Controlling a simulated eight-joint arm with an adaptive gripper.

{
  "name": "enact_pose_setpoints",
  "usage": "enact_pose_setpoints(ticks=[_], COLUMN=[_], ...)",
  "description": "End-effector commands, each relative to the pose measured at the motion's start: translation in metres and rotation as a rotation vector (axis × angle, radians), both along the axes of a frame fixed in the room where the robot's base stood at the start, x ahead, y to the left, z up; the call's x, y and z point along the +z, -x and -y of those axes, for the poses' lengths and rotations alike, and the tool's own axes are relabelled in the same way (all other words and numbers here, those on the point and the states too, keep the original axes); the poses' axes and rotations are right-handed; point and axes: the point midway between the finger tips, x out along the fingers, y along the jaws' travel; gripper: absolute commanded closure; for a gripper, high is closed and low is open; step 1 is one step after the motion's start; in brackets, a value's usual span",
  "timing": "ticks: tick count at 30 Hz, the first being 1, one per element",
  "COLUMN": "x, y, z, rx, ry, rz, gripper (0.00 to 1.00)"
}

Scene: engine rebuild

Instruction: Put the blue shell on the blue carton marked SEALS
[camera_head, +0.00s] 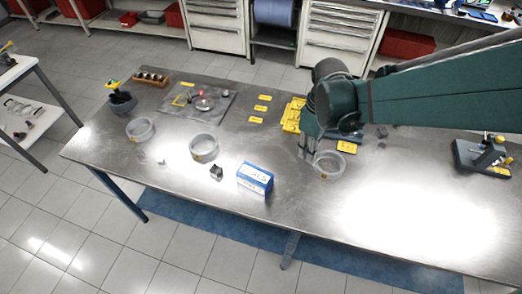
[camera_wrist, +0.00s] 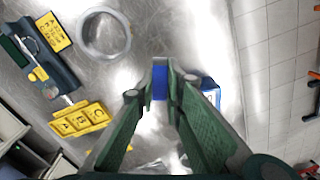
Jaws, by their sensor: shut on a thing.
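The blue shell (camera_wrist: 160,82) is a small blue piece between the fingertips of my gripper (camera_wrist: 161,88) in the wrist view. The fingers are shut on it and hide its sides. In the head view my gripper (camera_head: 306,150) is over the table, to the right of the blue carton, and I cannot make out the shell there. The blue carton (camera_head: 255,179), with a white top whose lettering partly reads "ALS", stands on the metal table. In the wrist view the carton (camera_wrist: 210,91) shows just right of the fingers, partly hidden by one.
A clear round dish (camera_head: 328,165) is close to my gripper. Another dish (camera_head: 204,147) and a small dark block (camera_head: 216,172) are left of the carton. A yellow tray (camera_head: 293,115) lies behind my gripper. The table's front right is bare.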

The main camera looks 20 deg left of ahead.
Motion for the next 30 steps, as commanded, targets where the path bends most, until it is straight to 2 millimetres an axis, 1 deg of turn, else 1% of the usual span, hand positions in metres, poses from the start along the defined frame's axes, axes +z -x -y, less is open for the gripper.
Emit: enact_pose_setpoints(ticks=[1,3,11,18,24,30], x=[0.002,0.004,0.01,0.015,0.019,0.02], y=[0.003,0.006,0.022,0.041,0.056,0.064], z=[-0.012,-0.025,-0.075,-0.12,-0.149,-0.164], rx=[0.027,0.061,0.189,0.305,0.381,0.421], ry=[0.0,-0.001,-0.003,-0.004,-0.005,-0.005], rz=[0.0,-0.001,-0.003,-0.005,-0.007,-0.007], gripper=[1.0,1.0,1.0,1.0,1.0,1.0])
